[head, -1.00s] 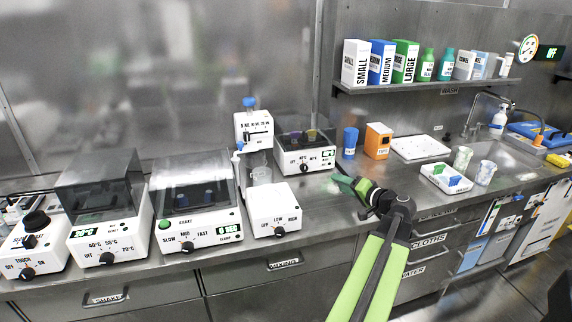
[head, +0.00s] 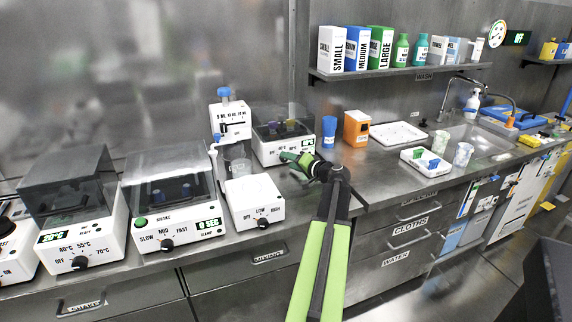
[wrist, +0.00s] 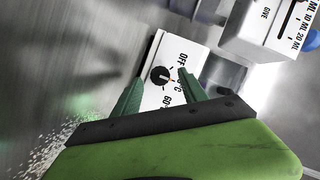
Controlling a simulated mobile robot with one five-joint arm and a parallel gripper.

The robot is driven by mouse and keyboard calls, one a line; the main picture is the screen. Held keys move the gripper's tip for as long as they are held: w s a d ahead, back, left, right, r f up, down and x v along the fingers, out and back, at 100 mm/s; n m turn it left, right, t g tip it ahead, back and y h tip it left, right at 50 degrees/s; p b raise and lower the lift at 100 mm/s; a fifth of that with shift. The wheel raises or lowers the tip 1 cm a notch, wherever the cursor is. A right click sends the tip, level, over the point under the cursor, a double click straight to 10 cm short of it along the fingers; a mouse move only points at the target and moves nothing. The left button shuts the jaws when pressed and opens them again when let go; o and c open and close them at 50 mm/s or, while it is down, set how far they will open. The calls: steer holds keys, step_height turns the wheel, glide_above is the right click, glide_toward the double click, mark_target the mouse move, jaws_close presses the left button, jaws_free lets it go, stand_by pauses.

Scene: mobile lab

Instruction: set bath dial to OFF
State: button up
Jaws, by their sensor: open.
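The bath is the white box (head: 268,150) with a clear lid and small green display at the back of the counter. Its front panel (wrist: 181,56) fills the middle of the wrist view, with OFF, a °C mark and 60 printed around a black dial (wrist: 160,76). The dial's pointer is too small to read surely; it does not look turned to OFF. My gripper (head: 290,157) is at the bath's front and hides part of the panel. In the wrist view its green fingers (wrist: 160,92) are open, one each side of the dial, with nothing between them.
A white box with an OFF-LOW-HIGH knob (head: 254,203) stands in front and left of the bath. A dispenser (head: 230,122) with a blue top stands behind it.

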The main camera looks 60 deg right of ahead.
steer(key=shift+x, duration=1.15)
steer(key=shift+c, duration=0.4)
jaws_close()
